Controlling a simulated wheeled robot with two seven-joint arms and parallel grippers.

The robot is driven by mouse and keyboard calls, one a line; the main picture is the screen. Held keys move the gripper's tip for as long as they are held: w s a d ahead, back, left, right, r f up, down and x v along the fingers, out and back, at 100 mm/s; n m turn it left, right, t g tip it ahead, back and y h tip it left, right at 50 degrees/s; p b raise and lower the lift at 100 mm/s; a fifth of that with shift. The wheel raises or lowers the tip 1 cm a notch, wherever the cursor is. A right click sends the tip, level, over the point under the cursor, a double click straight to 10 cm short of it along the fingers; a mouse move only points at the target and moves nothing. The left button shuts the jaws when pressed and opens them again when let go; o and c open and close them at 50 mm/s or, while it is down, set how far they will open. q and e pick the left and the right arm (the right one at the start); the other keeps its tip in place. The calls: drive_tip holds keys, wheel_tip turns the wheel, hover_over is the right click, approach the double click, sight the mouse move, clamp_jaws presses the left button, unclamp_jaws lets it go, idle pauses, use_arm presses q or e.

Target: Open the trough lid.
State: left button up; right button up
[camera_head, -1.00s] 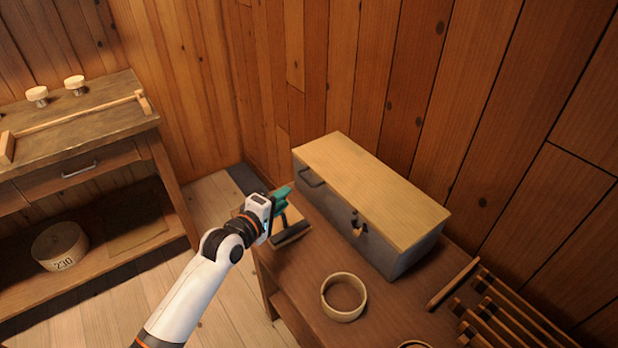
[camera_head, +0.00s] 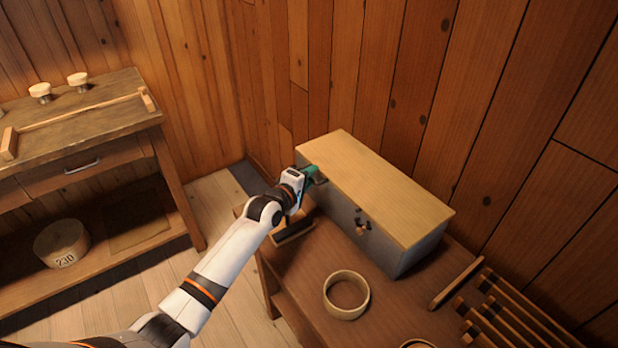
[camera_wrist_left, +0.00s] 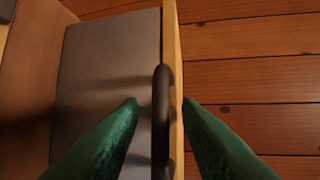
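The trough is a long grey box (camera_head: 400,261) on the brown bench, with a pale wooden lid (camera_head: 385,185) lying shut on top. A dark latch-like fitting (camera_head: 362,222) is on its front face. My left gripper (camera_head: 312,174) is at the left end of the box, by the lid's edge. In the left wrist view, its green fingers (camera_wrist_left: 160,103) are apart. A dark bar handle (camera_wrist_left: 161,125) lies between them, beside the lid's pale edge (camera_wrist_left: 171,50); I see no clear contact. My right gripper is not in view.
A round wooden ring (camera_head: 346,295) stands on the bench in front of the box. A dark block (camera_head: 293,232) lies below my left gripper. Wooden slats (camera_head: 510,310) are at the right. The plank wall (camera_head: 480,120) rises close behind the box.

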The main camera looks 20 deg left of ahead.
use_arm(q)
clamp_jaws()
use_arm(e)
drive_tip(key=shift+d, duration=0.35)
use_arm(q)
drive_tip(key=shift+r, duration=0.15)
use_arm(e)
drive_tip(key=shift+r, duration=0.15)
